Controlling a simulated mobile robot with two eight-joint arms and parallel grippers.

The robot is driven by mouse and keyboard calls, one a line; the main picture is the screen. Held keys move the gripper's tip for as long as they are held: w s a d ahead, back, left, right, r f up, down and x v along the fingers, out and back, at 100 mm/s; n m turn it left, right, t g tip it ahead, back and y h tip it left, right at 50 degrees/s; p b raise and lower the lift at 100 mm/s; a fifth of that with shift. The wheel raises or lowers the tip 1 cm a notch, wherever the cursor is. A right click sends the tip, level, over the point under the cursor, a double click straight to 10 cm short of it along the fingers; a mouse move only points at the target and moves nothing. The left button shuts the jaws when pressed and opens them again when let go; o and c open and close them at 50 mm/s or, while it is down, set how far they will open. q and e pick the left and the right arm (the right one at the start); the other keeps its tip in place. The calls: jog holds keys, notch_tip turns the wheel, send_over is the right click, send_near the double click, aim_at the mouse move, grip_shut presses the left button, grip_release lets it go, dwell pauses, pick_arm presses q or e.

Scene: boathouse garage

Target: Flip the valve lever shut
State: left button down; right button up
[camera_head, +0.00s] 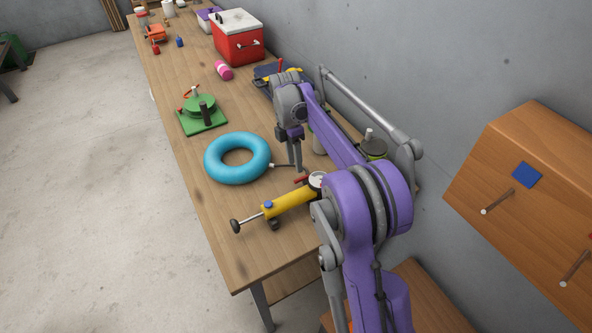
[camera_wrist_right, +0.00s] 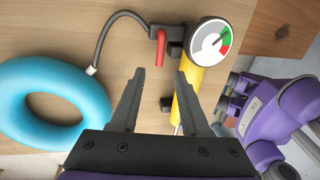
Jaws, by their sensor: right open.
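The valve lever is a small red handle (camera_wrist_right: 161,48) on a dark fitting (camera_wrist_right: 173,38) at the gauge end of a yellow hand pump (camera_wrist_right: 188,85). In the right wrist view it points down the picture, crosswise to the line of the hose. In the head view the red lever (camera_head: 301,180) shows just left of the gauge (camera_head: 317,180). My right gripper (camera_head: 295,167) points down above the bench by the lever. In the right wrist view its open fingers (camera_wrist_right: 160,73) stand either side of the lever's free end, with nothing held. My left gripper is not in view.
A blue ring float (camera_head: 211,167) lies left of the pump, joined by a dark hose (camera_wrist_right: 100,45). The wooden bench (camera_head: 240,255) also holds a green device (camera_head: 202,118), a pink cylinder (camera_head: 223,70) and a red cooler (camera_head: 237,45).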

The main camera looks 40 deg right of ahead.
jog(key=shift+w+r, duration=0.2)
jog(key=shift+r, duration=0.7)
jog(key=shift+w+r, duration=0.15)
jog(key=shift+r, duration=0.7)
jog(key=shift+w+r, duration=0.2)
jog(key=shift+r, duration=0.7)
